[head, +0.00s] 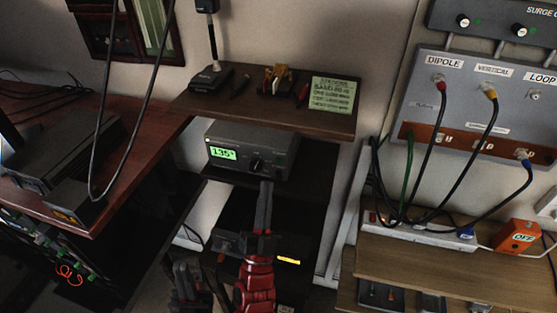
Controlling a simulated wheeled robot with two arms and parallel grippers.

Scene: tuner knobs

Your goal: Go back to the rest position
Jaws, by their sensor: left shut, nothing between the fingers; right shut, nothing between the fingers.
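The grey tuner box (285,150) sits on a shelf below the dark upper shelf, with a green display (222,153) that seems to read 135 and a dark knob (257,164) on its front. My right gripper (266,186) is shut and empty, pointing up just in front of and below the knob; I cannot tell whether it touches the box. Its red wrist hides part of the lower shelves. My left gripper (187,268) is low and to the left of it, shut and empty, with its arm mostly out of frame.
A wooden desk (150,135) with dark devices and a hanging cable stands left. The upper shelf (230,105) holds a microphone stand, tools and a green note (333,94). A grey antenna panel (470,115) with cables, a power strip and an orange box (516,236) are right.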

